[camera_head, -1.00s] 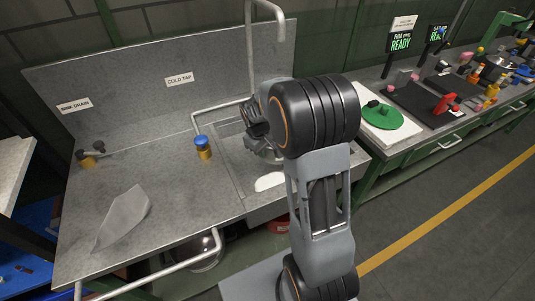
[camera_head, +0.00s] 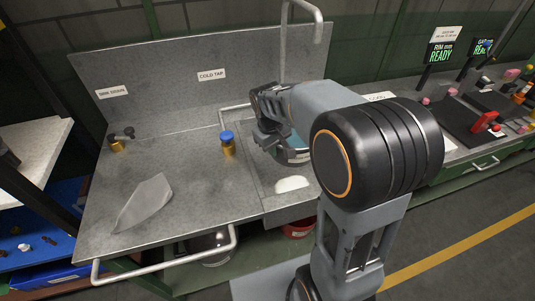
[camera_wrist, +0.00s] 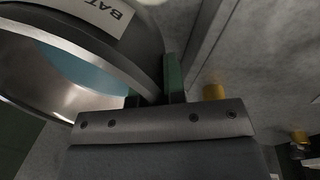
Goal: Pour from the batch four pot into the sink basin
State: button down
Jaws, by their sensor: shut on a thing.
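The pot (camera_head: 296,156) is metal with blue contents (camera_head: 297,141), held over the sink basin (camera_head: 258,190) in the head view. My arm covers part of it. In the wrist view the pot (camera_wrist: 142,52) fills the upper left; its white label shows the letters "BAT", and blue (camera_wrist: 85,70) shows inside its rim. The rest of the label is cut off. My gripper (camera_head: 268,138) is shut on the pot's wall, which passes between the green fingers in the wrist view (camera_wrist: 154,90). I cannot tell how far the pot is tilted.
A pale patch (camera_head: 292,184) shows in the basin. A grey wedge-shaped sheet (camera_head: 143,203) lies on the counter. A rail (camera_head: 165,263) runs along the front.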

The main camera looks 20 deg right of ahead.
jog(key=d+r+n, duration=0.1)
jog(key=w+d+n, duration=0.1)
jog(key=d+r+n, duration=0.1)
jog(key=n, duration=0.1)
jog(key=shift+w+d+r+t, duration=0.3)
jog(key=shift+w+r, duration=0.05)
jog(key=shift+w, duration=0.05)
jog(key=n, duration=0.1)
jog(key=r+n, duration=0.1)
jog(key=shift+w+d+n+y, duration=0.1)
jog(key=shift+w+n+y, duration=0.2)
jog(key=shift+r+n+t, duration=0.1)
jog(key=shift+n+t, duration=0.2)
jog(key=shift+n, duration=1.3)
